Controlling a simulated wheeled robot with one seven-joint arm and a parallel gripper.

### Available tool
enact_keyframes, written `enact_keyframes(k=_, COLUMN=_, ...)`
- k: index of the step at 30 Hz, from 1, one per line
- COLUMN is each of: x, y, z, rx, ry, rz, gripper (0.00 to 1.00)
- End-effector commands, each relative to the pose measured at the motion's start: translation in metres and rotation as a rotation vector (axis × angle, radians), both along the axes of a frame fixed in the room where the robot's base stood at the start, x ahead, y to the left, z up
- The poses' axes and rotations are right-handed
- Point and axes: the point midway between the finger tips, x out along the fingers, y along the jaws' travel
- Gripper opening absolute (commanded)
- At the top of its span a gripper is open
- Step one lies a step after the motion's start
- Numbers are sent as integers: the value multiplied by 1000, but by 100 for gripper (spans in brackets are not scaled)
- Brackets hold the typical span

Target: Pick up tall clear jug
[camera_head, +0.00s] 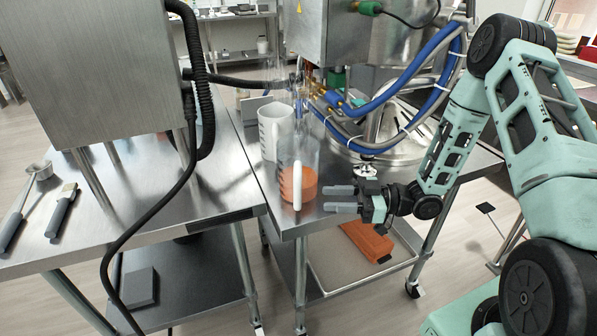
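The tall clear jug (310,150) stands upright near the front corner of the right steel table. It holds orange contents at the bottom, and its white vertical handle (297,185) faces the camera. My gripper (326,198) is just right of the jug's lower part, with its fingers pointing left. The fingers are apart with nothing between them. Whether a fingertip touches the jug cannot be told.
A white jug (268,130) stands close behind the clear one. The steel machine (318,35), with blue hoses (405,85), rises behind. A black hose (165,195) hangs at left. An orange item (366,240) lies on the lower shelf. The left table (150,195) has bare space.

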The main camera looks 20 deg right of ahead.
Motion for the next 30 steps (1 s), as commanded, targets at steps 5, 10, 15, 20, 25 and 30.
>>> enact_keyframes(k=5, x=10, y=25, z=1, rx=0, ry=1, rz=1, gripper=40)
enact_keyframes(k=10, x=14, y=35, z=1, rx=0, ry=0, rz=0, gripper=40)
enact_keyframes(k=15, x=21, y=56, z=2, rx=1, ry=2, rz=2, gripper=40)
enact_keyframes(k=20, x=30, y=75, z=0, rx=-1, ry=0, rz=2, gripper=40)
enact_keyframes(k=25, x=33, y=82, z=-2, rx=-1, ry=1, rz=-1, gripper=40)
enact_keyframes(k=30, x=33, y=82, z=-2, rx=-1, ry=0, rz=-1, gripper=37)
